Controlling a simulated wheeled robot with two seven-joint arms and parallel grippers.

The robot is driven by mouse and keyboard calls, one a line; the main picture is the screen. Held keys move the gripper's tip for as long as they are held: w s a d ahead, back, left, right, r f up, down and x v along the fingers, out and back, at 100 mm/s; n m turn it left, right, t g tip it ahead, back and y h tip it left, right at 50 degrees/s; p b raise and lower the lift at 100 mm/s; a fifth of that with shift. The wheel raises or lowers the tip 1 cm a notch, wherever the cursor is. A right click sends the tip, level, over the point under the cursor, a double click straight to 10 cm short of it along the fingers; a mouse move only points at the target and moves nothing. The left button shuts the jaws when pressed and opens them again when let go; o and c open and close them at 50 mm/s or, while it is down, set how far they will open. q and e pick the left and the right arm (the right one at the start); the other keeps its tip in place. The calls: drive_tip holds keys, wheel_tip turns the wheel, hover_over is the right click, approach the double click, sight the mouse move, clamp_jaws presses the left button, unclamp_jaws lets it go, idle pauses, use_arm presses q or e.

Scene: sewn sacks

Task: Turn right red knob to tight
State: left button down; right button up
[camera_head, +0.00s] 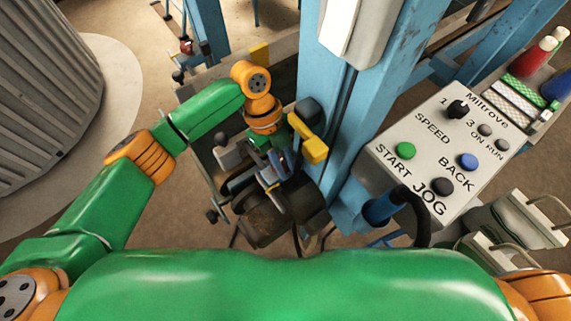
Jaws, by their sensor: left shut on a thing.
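My left gripper (272,180) reaches down over the dark machine head (268,222) at the centre of the view. It is shut on a small part there, which the gripper and wrist hide, so I cannot tell its colour or shape. No red knob shows clearly at the gripper. A small red piece (186,46) shows on a farther machine at the upper left, too small to make out. My right gripper is not in view.
A yellow part (308,140) stands just right of my left wrist. A blue column (345,125) rises behind it. A grey control panel (435,150) with a black speed dial (458,109) and several buttons is at right, with thread cones (530,60) beyond. A ribbed drum (45,85) stands left.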

use_arm(q)
drive_tip(key=shift+r+m, duration=0.1)
drive_tip(key=shift+m, duration=0.4)
drive_tip(key=c, duration=0.9)
unclamp_jaws()
drive_tip(key=shift+a, duration=0.15)
drive_tip(key=shift+o, duration=0.2)
drive_tip(key=b+v, duration=0.2)
drive_tip(key=v, duration=0.4)
drive_tip(key=shift+w+r, duration=0.15)
drive_tip(key=shift+w, duration=0.1)
drive_tip(key=shift+r, duration=0.35)
